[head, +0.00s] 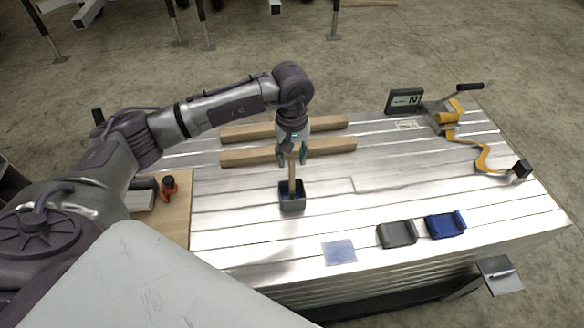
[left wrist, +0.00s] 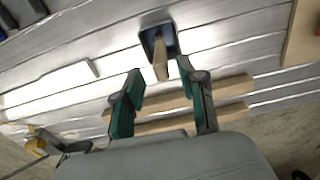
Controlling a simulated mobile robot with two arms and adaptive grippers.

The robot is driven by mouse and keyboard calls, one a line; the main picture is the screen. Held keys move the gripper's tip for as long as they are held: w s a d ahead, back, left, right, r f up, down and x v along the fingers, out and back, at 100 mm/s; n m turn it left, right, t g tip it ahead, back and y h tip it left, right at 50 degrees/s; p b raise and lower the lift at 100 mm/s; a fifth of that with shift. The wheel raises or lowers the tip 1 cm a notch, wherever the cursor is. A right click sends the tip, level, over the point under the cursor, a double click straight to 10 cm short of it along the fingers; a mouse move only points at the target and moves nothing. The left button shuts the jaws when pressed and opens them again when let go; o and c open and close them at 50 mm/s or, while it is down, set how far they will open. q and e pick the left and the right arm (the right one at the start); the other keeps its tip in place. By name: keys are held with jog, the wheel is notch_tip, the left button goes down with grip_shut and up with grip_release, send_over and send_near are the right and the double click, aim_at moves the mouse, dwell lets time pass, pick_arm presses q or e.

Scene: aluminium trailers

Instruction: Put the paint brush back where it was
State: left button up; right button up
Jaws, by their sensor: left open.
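The paint brush (head: 292,181) stands roughly upright with its lower end inside a small dark square container (head: 292,204) on the metal deck. Its wooden handle points up toward my left gripper (head: 292,158), which hangs just above it. In the left wrist view, the brush (left wrist: 161,68) and the container (left wrist: 157,33) lie ahead of the fingertips. There, my left gripper (left wrist: 158,75) is open, with its two green-padded fingers apart on either side of the handle's line. I cannot tell whether either finger touches the handle. My right gripper is not in view.
Two wooden beams (head: 290,152) lie behind the container. A grey tray (head: 397,234), a blue tray (head: 445,225) and a blue-grey square (head: 339,252) are near the front edge. A yellow strap winch (head: 447,118) and dark sign (head: 404,101) are back right. The deck's middle right is clear.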

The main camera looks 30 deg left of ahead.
pick_arm(q)
notch_tip(320, 180, up, 4)
jog(key=shift+r, duration=0.55)
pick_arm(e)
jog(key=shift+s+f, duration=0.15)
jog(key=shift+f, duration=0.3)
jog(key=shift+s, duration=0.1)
